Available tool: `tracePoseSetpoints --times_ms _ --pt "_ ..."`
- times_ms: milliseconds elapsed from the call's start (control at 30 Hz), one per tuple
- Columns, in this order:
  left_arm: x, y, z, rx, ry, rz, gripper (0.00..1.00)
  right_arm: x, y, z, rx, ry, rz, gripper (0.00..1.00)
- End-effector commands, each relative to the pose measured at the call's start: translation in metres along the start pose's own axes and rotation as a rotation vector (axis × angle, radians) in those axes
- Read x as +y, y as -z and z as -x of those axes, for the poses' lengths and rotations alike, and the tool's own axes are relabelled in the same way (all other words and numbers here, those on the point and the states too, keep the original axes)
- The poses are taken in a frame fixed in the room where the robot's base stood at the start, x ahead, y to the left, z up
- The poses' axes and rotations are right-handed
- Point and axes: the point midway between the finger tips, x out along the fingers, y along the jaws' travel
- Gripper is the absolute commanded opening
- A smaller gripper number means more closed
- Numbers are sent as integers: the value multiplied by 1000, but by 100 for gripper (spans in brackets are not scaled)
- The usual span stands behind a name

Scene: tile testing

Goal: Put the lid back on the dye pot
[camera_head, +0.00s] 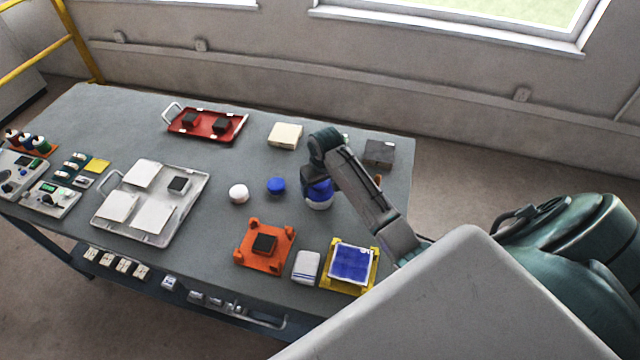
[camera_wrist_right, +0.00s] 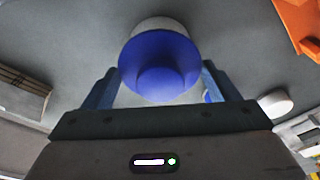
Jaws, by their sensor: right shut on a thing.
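The dye pot (camera_head: 319,206) is a white round pot at the right middle of the table; its white body also shows in the right wrist view (camera_wrist_right: 158,24). A blue round lid with a knob (camera_wrist_right: 158,60) lies between the fingers of my right gripper (camera_wrist_right: 160,78), which is shut on it. The lid covers the pot's mouth from above in the wrist view; I cannot tell whether it rests fully on the rim. In the head view my right gripper (camera_head: 312,180) hides part of the lid. My left gripper is not in view.
A blue round piece (camera_head: 276,185) and a white one (camera_head: 238,193) stand left of the pot. An orange fixture (camera_head: 284,245), a white cloth (camera_head: 306,266) and a yellow frame (camera_head: 326,282) are in front. A red tray (camera_head: 240,127), cream block (camera_head: 285,135) and dark block (camera_head: 379,152) are behind.

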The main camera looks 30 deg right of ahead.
Motion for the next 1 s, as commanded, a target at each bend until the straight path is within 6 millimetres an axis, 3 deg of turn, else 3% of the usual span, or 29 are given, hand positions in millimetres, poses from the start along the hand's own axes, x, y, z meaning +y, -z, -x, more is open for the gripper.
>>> tracePoseSetpoints --times_ms 867,900,1000 --pt "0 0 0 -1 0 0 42 0 0 -3 0 0 0 56" --pt "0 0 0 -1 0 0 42 0 0 -3 0 0 0 83" --pt "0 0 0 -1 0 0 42 0 0 -3 0 0 0 100"
